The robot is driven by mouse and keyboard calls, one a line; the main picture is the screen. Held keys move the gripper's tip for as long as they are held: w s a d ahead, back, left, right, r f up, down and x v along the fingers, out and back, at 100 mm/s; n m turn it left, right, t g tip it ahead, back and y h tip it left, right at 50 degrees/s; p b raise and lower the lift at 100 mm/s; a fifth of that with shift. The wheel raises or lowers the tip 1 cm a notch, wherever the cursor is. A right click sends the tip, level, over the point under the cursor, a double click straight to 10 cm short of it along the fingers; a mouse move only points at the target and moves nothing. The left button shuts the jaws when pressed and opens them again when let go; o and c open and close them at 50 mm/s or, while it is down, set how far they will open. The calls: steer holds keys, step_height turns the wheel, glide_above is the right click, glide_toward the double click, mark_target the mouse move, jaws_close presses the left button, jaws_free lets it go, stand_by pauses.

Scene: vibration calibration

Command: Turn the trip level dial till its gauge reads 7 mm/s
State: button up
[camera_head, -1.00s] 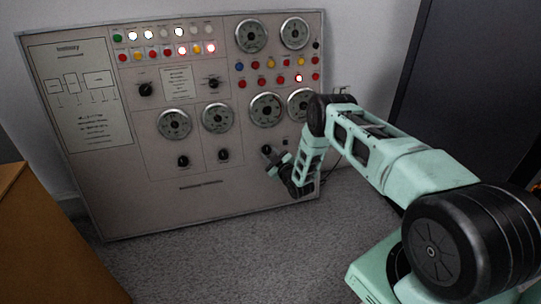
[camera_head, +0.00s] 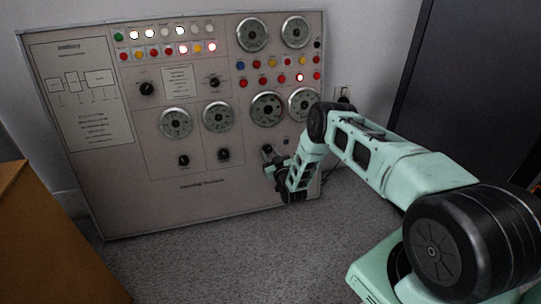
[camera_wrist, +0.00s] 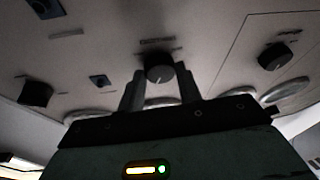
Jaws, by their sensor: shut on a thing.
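The control panel (camera_head: 225,215) leans against the wall, with round gauges and black dials. My gripper (camera_head: 270,155) is at the lower right of the panel, below a large round gauge (camera_head: 266,108). In the wrist view, my gripper (camera_wrist: 160,82) has its two fingers on either side of a round black dial (camera_wrist: 159,73) with a pale pointer mark, and is shut on it. A label above this dial is too blurred to read. The gauge needles and figures are too small to read in the head view. The gripper largely hides the held dial there.
Other black dials (camera_head: 184,160) and (camera_head: 223,155) sit to the left on the panel. Another dial (camera_wrist: 275,56) shows at right in the wrist view. Lamps and buttons fill the upper panel. An orange-brown box (camera_head: 40,240) stands at left, a dark cabinet (camera_head: 475,90) at right.

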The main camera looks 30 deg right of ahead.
steer(key=shift+f, duration=0.1)
steer(key=o, duration=1)
steer(key=shift+s, duration=0.1)
steer(key=s+a+p, duration=0.1)
steer(key=s+p, duration=0.1)
steer(key=s, duration=0.3)
steer(key=s+a+f+p, duration=0.1)
steer(key=s+p, duration=0.1)
steer(key=s, duration=0.4)
steer(key=s+f+p, duration=0.1)
steer(key=s+p, duration=0.1)
steer(key=s, duration=0.4)
steer(key=shift+a, duration=0.4)
